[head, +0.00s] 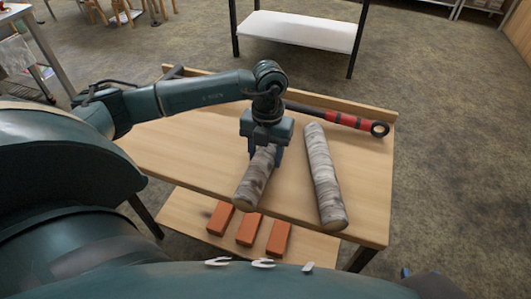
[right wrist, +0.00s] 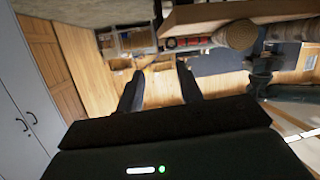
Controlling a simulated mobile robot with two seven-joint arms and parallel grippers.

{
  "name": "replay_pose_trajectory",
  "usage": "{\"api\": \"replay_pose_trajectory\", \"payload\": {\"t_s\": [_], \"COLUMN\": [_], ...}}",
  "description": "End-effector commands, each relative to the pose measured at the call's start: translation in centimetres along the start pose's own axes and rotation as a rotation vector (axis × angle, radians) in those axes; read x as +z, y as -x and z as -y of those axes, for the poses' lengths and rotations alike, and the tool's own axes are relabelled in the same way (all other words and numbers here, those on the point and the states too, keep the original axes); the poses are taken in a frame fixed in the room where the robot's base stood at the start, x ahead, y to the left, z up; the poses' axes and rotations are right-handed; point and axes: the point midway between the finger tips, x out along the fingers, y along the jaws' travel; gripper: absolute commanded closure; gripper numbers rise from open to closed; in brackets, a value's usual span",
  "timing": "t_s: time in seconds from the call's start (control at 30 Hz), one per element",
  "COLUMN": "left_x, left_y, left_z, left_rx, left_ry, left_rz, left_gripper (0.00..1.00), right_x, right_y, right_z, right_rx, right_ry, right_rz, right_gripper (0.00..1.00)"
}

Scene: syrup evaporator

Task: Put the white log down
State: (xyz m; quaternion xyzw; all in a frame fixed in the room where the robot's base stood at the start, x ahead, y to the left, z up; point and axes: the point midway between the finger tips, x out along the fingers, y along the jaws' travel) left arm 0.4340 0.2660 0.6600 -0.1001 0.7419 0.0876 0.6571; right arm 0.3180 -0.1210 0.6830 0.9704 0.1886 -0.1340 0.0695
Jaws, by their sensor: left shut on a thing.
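My left gripper (head: 264,148) points down over the table and is shut on a pale, grey-mottled log (head: 253,188). The gripper covers the far end of this log, and its near end points towards me. I cannot tell whether its underside touches the tabletop. A second, longer grey-white log (head: 323,178) lies on the table to the right, apart from the held one. My right gripper (right wrist: 160,78) shows in the right wrist view with its fingers apart and nothing between them. A round log-like end (right wrist: 237,35) shows there at upper right.
The wooden table (head: 190,157) has a raised back edge. A bar with a red and black grip (head: 340,119) lies along that edge. Several orange bricks (head: 248,229) lie on the lower shelf. The tabletop right of the second log is bare. Grey cabinets (right wrist: 25,130) stand left in the right wrist view.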

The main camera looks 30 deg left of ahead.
Motion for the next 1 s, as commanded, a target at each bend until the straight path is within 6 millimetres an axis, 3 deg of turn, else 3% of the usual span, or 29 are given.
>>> {"api": "replay_pose_trajectory", "payload": {"t_s": [0.17,0.2,0.43,0.77,1.0], "left_x": [0.1,0.0,0.0,0.0,0.1], "left_y": [-0.2,-0.3,-0.3,0.3,4.5], "left_z": [0.0,0.0,0.0,0.0,0.0], "left_rx": [-0.001,0.000,0.000,0.000,-0.001], "left_ry": [0.000,0.000,0.000,0.000,0.000], "left_rz": [0.002,0.000,0.000,0.001,0.005], "left_gripper": [0.93,0.50,0.31,0.30,0.30], "right_x": [0.3,0.2,0.4,0.1,0.2], "right_y": [-0.1,-0.1,0.0,0.1,0.6], "right_z": [0.1,0.1,0.1,0.2,0.3], "right_rx": [0.001,0.001,0.000,-0.001,-0.008], "right_ry": [0.000,0.001,-0.002,-0.008,-0.035], "right_rz": [-0.001,-0.003,0.001,0.008,0.062], "right_gripper": [0.64,0.64,0.64,0.64,0.64]}}
